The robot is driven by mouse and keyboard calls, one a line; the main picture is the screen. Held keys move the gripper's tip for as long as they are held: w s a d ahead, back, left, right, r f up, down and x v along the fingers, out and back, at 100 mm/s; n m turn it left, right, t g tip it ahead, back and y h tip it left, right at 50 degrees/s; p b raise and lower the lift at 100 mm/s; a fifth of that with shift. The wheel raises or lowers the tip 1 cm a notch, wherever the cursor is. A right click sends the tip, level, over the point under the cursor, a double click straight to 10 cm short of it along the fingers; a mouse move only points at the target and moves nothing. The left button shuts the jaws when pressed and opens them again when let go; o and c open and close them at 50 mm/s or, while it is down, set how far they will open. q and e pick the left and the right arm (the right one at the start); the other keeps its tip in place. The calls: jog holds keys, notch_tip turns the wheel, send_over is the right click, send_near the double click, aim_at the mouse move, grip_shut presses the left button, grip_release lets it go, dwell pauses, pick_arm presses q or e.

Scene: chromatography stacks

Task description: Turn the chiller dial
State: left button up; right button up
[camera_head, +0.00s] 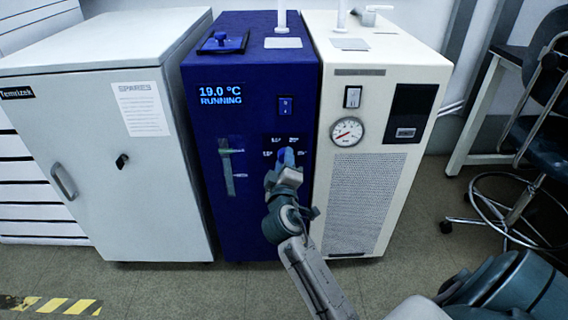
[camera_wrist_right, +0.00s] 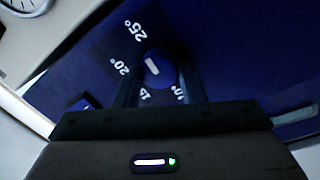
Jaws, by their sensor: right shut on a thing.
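The chiller (camera_head: 225,110) is the tall dark blue cabinet in the middle of the head view. Its display (camera_head: 221,93) reads 19.0 °C RUNNING. In the right wrist view the round blue dial (camera_wrist_right: 158,68) has a white pointer mark, with printed marks such as 20° and 25° around it. My right gripper (camera_wrist_right: 160,88) is shut on the dial, one finger on each side. In the head view my right gripper (camera_head: 287,165) reaches the chiller's front and hides most of the dial. My left gripper is not in view.
A cream unit (camera_head: 360,190) with a pressure gauge (camera_head: 346,131) stands close on the chiller's right. A grey cabinet (camera_head: 105,200) with a handle stands on its left. A stool (camera_head: 515,215) is at the far right. The floor in front is mostly open.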

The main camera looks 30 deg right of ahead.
jog(key=o, duration=1)
jog(key=p+v, duration=0.1)
jog(key=v, duration=0.9)
jog(key=shift+s+a, duration=0.3)
